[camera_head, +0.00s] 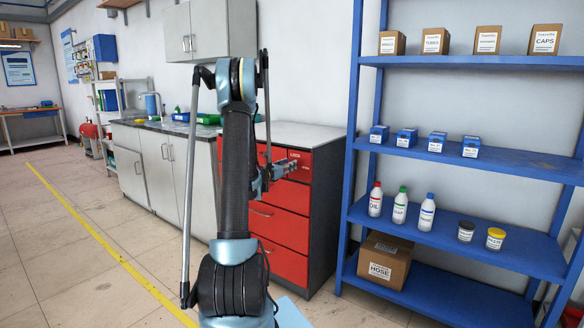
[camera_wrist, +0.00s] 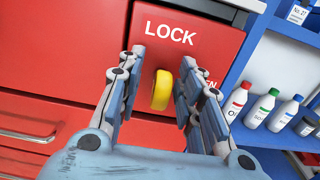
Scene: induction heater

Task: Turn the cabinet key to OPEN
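The yellow cabinet key (camera_wrist: 162,90) sits on a red panel (camera_wrist: 195,52) of the cabinet in the wrist view. White "LOCK" lettering is above it, and a second label at its lower right is mostly covered by a finger. The key's grip looks upright with a slight tilt. My gripper (camera_wrist: 163,62) is open, one finger on each side of the key, with gaps showing on both sides. How deep the fingers reach is hard to tell. In the head view my gripper (camera_head: 283,170) is at the front of the red cabinet (camera_head: 282,226); the key cannot be made out there.
A blue shelf unit (camera_head: 440,225) with bottles, jars and boxes stands close to the cabinet's right. A grey counter with pale doors (camera_head: 160,165) is to the left. Open floor with a yellow line (camera_head: 100,244) lies at the left front.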

